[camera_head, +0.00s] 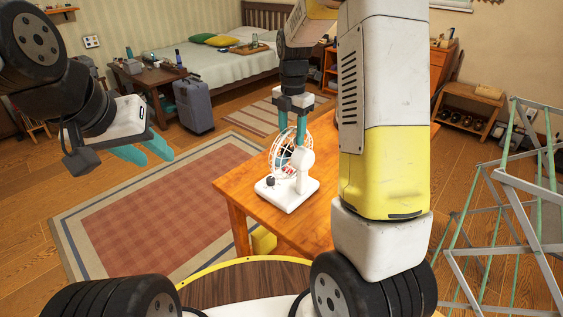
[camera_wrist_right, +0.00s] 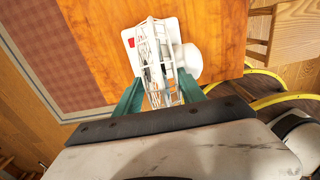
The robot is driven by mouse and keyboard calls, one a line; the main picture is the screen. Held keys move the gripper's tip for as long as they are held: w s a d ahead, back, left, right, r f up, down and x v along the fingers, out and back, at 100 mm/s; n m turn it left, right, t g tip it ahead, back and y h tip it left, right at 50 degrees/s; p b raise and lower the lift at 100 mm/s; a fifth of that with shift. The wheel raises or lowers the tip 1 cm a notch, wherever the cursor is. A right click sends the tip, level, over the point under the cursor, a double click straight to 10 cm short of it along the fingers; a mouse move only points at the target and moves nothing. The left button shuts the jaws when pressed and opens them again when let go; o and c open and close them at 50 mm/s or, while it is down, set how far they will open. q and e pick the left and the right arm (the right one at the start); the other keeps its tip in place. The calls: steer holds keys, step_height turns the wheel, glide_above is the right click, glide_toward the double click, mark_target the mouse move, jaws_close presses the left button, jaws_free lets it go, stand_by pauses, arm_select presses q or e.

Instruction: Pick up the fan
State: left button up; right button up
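The white fan (camera_head: 288,186) stands upright on the wooden table (camera_head: 262,214), its round wire cage above a flat base. My right gripper (camera_head: 292,138) reaches down from above, with its teal fingers at the top of the cage. In the right wrist view, the fan (camera_wrist_right: 158,58) lies between the spread fingers of that gripper (camera_wrist_right: 160,84), one on each side of the cage. Firm contact is not visible. My left gripper (camera_head: 152,155) is in the air at the left, its fingers apart and empty, away from the fan.
A red checked rug (camera_head: 165,200) lies left of the table. A grey suitcase (camera_head: 194,106) and a bed (camera_head: 225,65) are behind. A metal drying rack (camera_head: 520,190) stands at the right. My right arm hides part of the table.

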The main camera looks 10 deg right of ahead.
jaws_close()
steer(key=shift+r, duration=0.1)
steer(key=shift+w, duration=0.1)
